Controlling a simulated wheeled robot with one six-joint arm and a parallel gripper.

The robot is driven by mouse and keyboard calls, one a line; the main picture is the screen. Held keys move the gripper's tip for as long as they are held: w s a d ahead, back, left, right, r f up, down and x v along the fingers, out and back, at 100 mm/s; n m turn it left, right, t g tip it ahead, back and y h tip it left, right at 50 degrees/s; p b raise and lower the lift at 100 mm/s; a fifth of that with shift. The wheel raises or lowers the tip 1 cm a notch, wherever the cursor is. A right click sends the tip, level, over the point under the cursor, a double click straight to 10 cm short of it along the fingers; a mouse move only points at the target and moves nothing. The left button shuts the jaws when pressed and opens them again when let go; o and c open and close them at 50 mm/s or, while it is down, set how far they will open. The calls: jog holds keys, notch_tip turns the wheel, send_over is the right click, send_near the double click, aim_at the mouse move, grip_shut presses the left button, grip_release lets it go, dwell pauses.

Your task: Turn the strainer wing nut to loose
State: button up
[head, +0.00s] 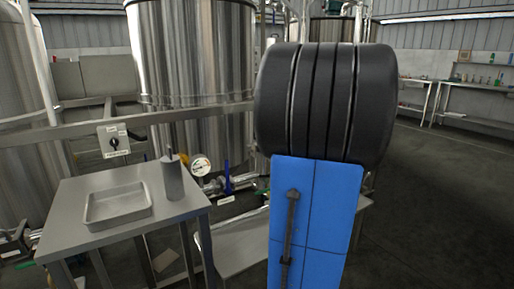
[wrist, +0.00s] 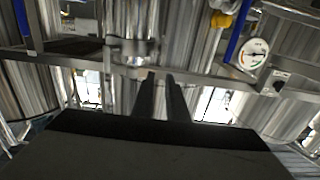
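I cannot make out the strainer wing nut in either view. In the wrist view a steel cylindrical body (wrist: 131,20) with a collar stands just beyond my gripper; I cannot tell whether it is the strainer. My gripper (wrist: 160,78) shows there as two dark fingers with a narrow gap between them and nothing seen held. The fingertips appear in front of a steel rail (wrist: 85,62), and contact cannot be judged. In the head view my black and blue arm fills the right middle and hides my gripper and part of the low pipework (head: 214,186).
A steel table (head: 92,212) with a tray (head: 118,220) and a grey canister (head: 172,178) stands front left. Behind are large tanks (head: 195,55), a switch box (head: 114,140), a gauge (head: 200,165) and a blue handle (head: 227,177). Open floor (head: 450,180) lies right.

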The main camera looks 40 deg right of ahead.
aim_at(253, 150)
jog(key=x, duration=1)
jog(key=shift+w, duration=0.35)
grip_shut()
